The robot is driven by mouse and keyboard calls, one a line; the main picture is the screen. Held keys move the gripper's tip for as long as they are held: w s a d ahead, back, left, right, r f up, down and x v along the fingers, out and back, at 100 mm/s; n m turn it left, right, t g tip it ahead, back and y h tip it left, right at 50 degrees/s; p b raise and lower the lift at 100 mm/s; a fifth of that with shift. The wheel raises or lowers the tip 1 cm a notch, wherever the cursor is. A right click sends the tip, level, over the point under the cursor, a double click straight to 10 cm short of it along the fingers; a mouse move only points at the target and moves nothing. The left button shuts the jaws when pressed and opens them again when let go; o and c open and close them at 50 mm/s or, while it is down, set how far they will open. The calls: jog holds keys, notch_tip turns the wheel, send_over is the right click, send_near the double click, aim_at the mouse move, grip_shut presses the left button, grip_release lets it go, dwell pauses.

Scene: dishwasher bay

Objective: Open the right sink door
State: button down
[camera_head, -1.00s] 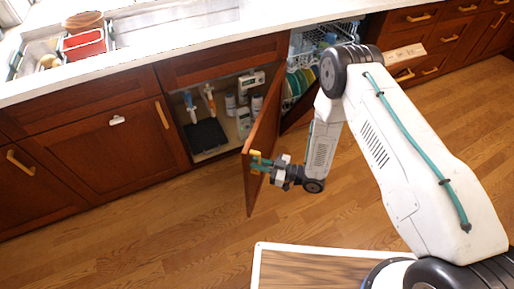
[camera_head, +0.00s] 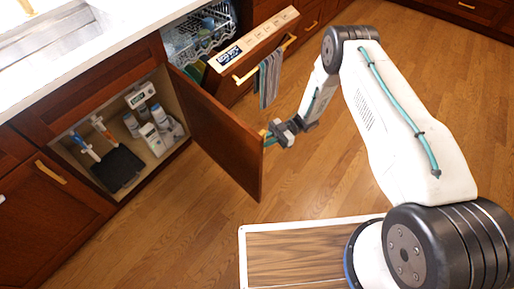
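The right sink door (camera_head: 222,130) is dark red wood and stands swung wide open, hinged at the right side of the sink cabinet. Its inner face shows to me. A small bit of its yellow handle (camera_head: 263,132) shows past the door's free edge; the rest is hidden. My gripper (camera_head: 270,138), with teal fingers, is at the handle on the outer side of that edge. Whether the fingers are closed on the handle is too small to tell. The open sink cabinet (camera_head: 72,153) shows bottles, brushes and a dark mat inside.
The dishwasher (camera_head: 250,55) stands open behind the door, its rack (camera_head: 190,38) showing and a striped towel (camera_head: 270,80) hanging from its handle. The closed left sink door (camera_head: 45,215) is at the left. A wood-topped board with a white edge (camera_head: 300,255) is in front. Wooden floor is clear around.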

jog(key=shift+w+d, duration=0.4)
jog(key=shift+d, duration=0.1)
jog(key=c, duration=1.4)
grip_release()
jog(key=shift+w, duration=0.1)
jog(key=v, duration=0.7)
jog(key=shift+d, duration=0.35)
jog(key=shift+w, duration=0.1)
